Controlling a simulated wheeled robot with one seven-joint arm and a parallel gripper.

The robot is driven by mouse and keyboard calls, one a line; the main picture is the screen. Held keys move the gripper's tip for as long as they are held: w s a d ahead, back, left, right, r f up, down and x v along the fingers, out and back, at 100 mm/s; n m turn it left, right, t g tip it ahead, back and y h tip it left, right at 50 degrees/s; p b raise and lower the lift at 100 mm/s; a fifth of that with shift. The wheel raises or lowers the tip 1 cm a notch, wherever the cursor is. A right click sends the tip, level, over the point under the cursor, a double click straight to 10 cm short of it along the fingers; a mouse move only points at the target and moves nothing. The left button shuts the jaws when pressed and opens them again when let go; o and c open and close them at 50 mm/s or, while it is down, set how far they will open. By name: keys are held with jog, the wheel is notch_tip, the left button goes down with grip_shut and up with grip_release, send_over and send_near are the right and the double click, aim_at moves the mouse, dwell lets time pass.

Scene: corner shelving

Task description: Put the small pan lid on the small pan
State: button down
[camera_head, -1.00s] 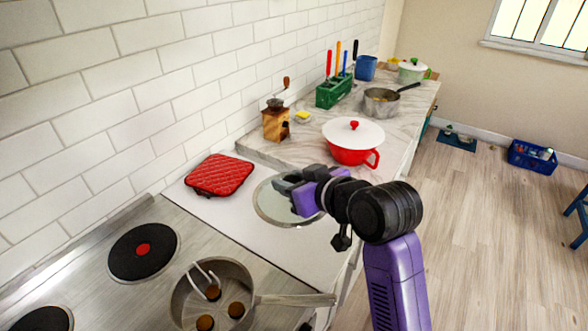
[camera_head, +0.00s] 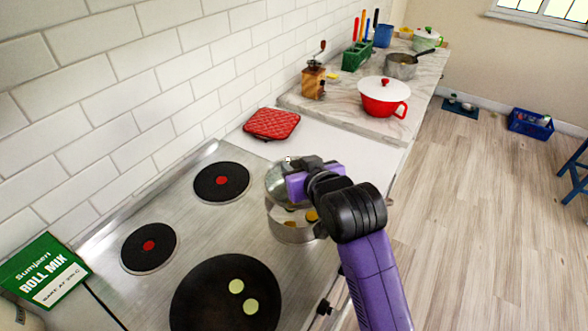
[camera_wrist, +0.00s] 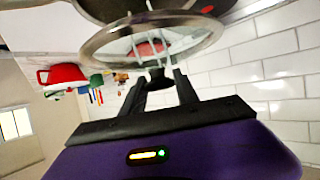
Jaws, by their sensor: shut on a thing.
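The small pan (camera_head: 292,232) is a steel pan on the right side of the stove, with brown and yellowish pieces inside. My gripper (camera_head: 302,172) is shut on the knob of the small pan lid (camera_head: 276,182), a round glass lid with a steel rim. The lid is held tilted over the far side of the pan, whose front opening still shows. I cannot tell whether the lid touches the pan. In the wrist view the fingers (camera_wrist: 160,84) grip the dark knob under the glass lid (camera_wrist: 118,48). My arm hides the pan's handle.
A black frying pan (camera_head: 226,296) with green slices stands left of the small pan. A red quilted potholder (camera_head: 271,123) lies on the white counter behind. A red pot with a white lid (camera_head: 383,98) stands farther back. A tiled wall (camera_head: 130,90) bounds the left.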

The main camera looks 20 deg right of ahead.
jog(key=shift+d+f, duration=0.1)
jog(key=shift+f, duration=0.1)
notch_tip(320, 180, down, 4)
jog(key=b, duration=0.4)
jog(key=shift+f, duration=0.1)
jog(key=shift+f+b, duration=0.7)
jog(key=shift+f, duration=0.25)
dwell(0.4)
jog(key=c, duration=0.8)
grip_release()
jog(key=shift+f, duration=0.1)
jog(key=shift+c, duration=0.2)
